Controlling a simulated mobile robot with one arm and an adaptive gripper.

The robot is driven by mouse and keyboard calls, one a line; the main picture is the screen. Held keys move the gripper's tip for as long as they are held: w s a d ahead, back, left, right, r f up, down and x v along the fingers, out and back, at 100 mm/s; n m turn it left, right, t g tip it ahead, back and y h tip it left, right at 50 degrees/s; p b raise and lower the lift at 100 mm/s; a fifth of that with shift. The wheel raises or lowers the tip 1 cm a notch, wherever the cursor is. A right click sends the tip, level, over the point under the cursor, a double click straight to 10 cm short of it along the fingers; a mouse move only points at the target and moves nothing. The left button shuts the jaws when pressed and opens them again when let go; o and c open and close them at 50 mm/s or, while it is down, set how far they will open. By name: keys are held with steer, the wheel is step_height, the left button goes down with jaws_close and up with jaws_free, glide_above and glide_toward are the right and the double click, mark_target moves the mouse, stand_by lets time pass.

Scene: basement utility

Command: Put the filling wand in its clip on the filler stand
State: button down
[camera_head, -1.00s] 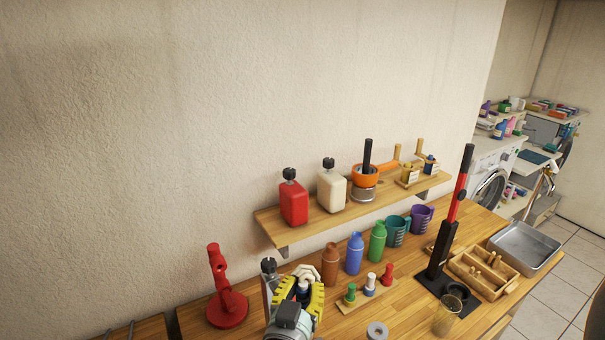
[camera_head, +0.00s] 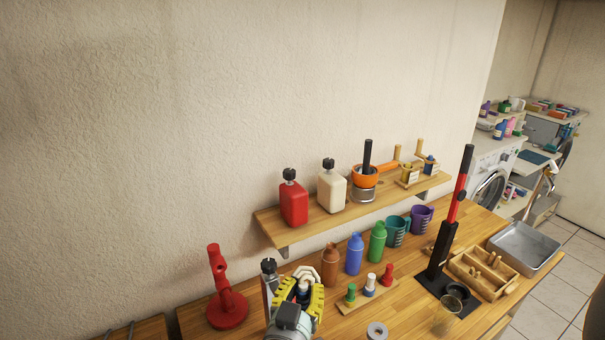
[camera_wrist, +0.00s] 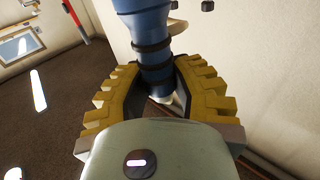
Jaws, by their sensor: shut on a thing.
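My gripper (camera_head: 302,294), with yellow toothed fingers, is low in the middle of the head view. In the wrist view my gripper (camera_wrist: 160,92) is shut on a blue cylinder with dark bands (camera_wrist: 150,38), which seems to be the filling wand. In the head view only a small part of it shows between the fingers; its ends are hidden. A red stand (camera_head: 226,308) with a round base and a bent upright post is on the worktop left of my gripper, apart from it. It may be the filler stand; I cannot make out its clip clearly.
A grey container with a black knob (camera_head: 269,276) is close beside my gripper's left finger. Brown (camera_head: 330,266), blue and green bottles are to the right, below the wall shelf (camera_head: 290,233). A red and black lever device (camera_head: 446,232) is farther right. Worktop shows between stand and grey container.

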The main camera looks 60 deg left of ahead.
steer(key=shift+f, duration=0.3)
steer(key=shift+f+b, duration=2.15)
steer(key=shift+f, duration=0.5)
steer(key=c, duration=0.8)
jaws_free()
steer(key=shift+o, duration=0.2)
steer(key=v, duration=1.2)
